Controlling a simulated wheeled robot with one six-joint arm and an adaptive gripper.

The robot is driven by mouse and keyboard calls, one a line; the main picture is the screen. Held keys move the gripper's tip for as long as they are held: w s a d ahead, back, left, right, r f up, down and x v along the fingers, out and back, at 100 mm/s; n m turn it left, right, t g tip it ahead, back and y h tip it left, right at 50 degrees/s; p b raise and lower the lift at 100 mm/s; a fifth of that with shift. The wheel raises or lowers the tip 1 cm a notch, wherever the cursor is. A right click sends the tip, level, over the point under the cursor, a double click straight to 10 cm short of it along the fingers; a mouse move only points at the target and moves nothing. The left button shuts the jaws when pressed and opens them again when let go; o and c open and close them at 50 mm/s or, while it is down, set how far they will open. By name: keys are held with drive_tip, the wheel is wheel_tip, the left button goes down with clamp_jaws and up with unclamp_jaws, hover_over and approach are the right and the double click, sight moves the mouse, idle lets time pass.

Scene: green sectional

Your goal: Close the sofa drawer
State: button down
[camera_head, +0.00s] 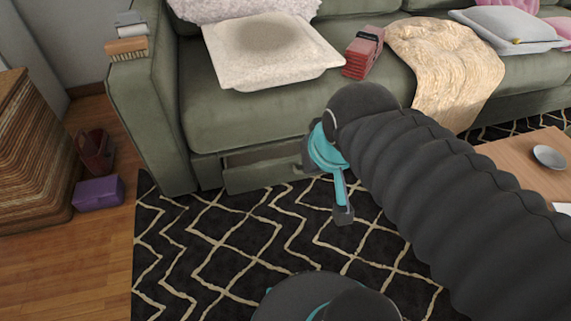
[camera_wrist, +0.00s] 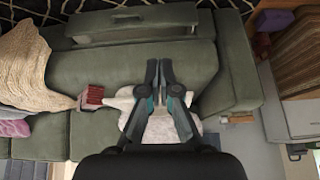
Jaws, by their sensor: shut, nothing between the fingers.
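The sofa drawer (camera_head: 265,178) is low in the front of the green sofa (camera_head: 240,120), below the left seat. It stands part-way out, with a dark gap behind the top of its front panel. My arm hides its right end in the head view. In the wrist view, the sofa appears turned around and the drawer (camera_wrist: 130,26) shows near the top edge. My gripper (camera_wrist: 159,64) is shut and empty in the wrist view, its fingertips over the green seat in the picture. They appear apart from the drawer.
A patterned rug (camera_head: 225,250) lies clear in front of the drawer. A purple box (camera_head: 98,193) sits on the wood floor at left. A wooden table (camera_head: 525,165) stands at right. A white cushion (camera_head: 265,50), red item (camera_head: 362,55) and beige blanket (camera_head: 445,65) lie on the sofa.

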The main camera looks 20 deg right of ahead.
drive_tip(key=w+f+m+t+b, duration=0.35)
drive_tip(key=w+f, duration=0.65)
drive_tip(key=w, duration=0.4)
drive_tip(key=w+f+m+t+b, duration=0.2)
drive_tip(key=w+f+m, duration=0.3)
drive_tip(key=w+f, duration=0.75)
drive_tip(key=w+f+m+t+b, duration=0.1)
drive_tip(key=w+f+m+t, duration=0.1)
drive_tip(key=w+f, duration=0.3)
drive_tip(key=m+t+b, duration=0.4)
drive_tip(key=m+t, duration=0.1)
drive_tip(key=m, duration=0.2)
approach(269, 166)
drive_tip(key=s, duration=0.7)
drive_tip(key=shift+g, duration=0.25)
drive_tip(key=w+p, duration=0.2)
drive_tip(key=w, duration=1.2)
drive_tip(key=shift+w+d+r+p, duration=0.1)
drive_tip(key=shift+r+p, duration=0.05)
drive_tip(key=shift+p, duration=0.2)
